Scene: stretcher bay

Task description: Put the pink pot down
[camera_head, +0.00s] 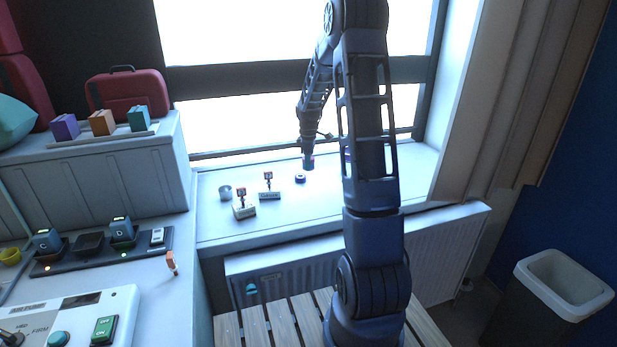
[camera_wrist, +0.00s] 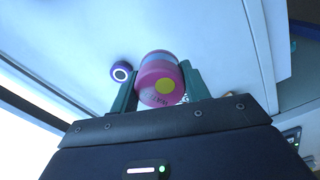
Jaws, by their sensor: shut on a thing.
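The pink pot (camera_wrist: 155,98) sits between the green fingers of my gripper (camera_wrist: 160,88) in the wrist view. It has a pale blue band, a yellow dot and small dark writing. My gripper is shut on it. In the head view my gripper (camera_head: 308,161) hangs at the end of the arm over the white window sill (camera_head: 325,188). The pot is small and hard to make out there. I cannot tell whether it touches the sill.
A dark round piece with a pale ring (camera_head: 300,179) lies close to my gripper; it also shows in the wrist view (camera_wrist: 122,71). A purple thing (camera_head: 347,155) is partly behind my arm. The sill's front is clear.

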